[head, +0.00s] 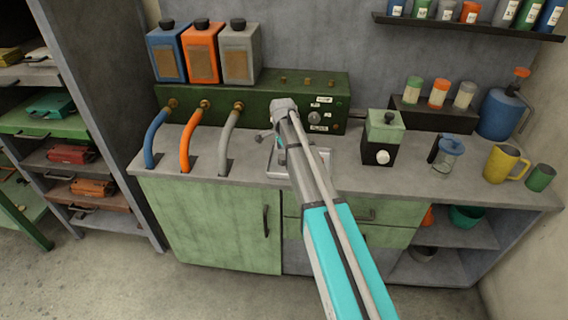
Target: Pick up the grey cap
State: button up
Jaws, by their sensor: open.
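A grey canister (240,56) with a brown label stands at the right end of a row of three on the green box at the back of the counter. Its cap (238,24) looks dark grey to black and sits on top. The blue and orange canisters beside it carry similar dark caps, so I cannot tell by colour alone which is the grey cap. My gripper (265,138) is at the far end of my arm, over the counter in front of the green box, below and to the right of the grey canister. It is small and partly hidden by my arm; it is open, apart from the caps.
Blue, orange and grey hoses (229,135) curve from the green box (300,90) into the counter. A metal tray (322,163) lies partly behind my arm. A green-and-black grinder (380,140), glass jug (447,153) and yellow mug (505,163) stand right. A shelf (470,27) hangs above.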

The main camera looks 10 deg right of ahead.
jog(key=shift+f+b, duration=0.9)
jog(key=shift+f, duration=0.3)
jog(key=c, duration=1)
